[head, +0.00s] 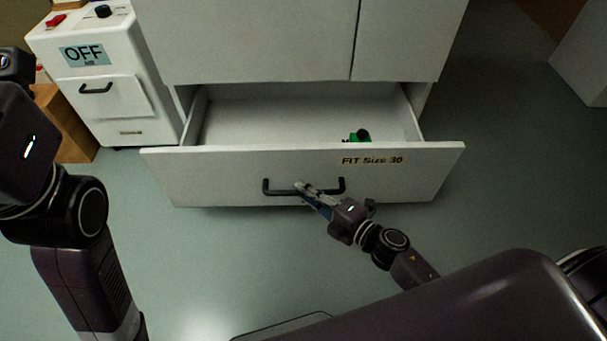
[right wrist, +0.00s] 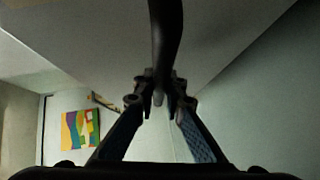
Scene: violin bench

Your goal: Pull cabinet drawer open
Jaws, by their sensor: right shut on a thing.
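The white cabinet (head: 260,40) stands at the top middle of the head view. Its bottom drawer (head: 230,180) is pulled out, and its inside shows. The drawer front bears the label "FIT Size 30" and a black bar handle (head: 273,191). My right gripper (head: 302,188) is at the middle of the handle, shut on it. In the right wrist view the dark handle (right wrist: 166,45) runs down between the two fingertips (right wrist: 160,92). My left arm shows at the left of the head view, but its gripper is out of view.
A small green and black object (head: 358,136) lies in the drawer at the right. A white machine (head: 110,95) with an "OFF" sign stands left of the cabinet, beside a brown box (head: 72,130). Grey-green floor is clear in front of the drawer and to its right.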

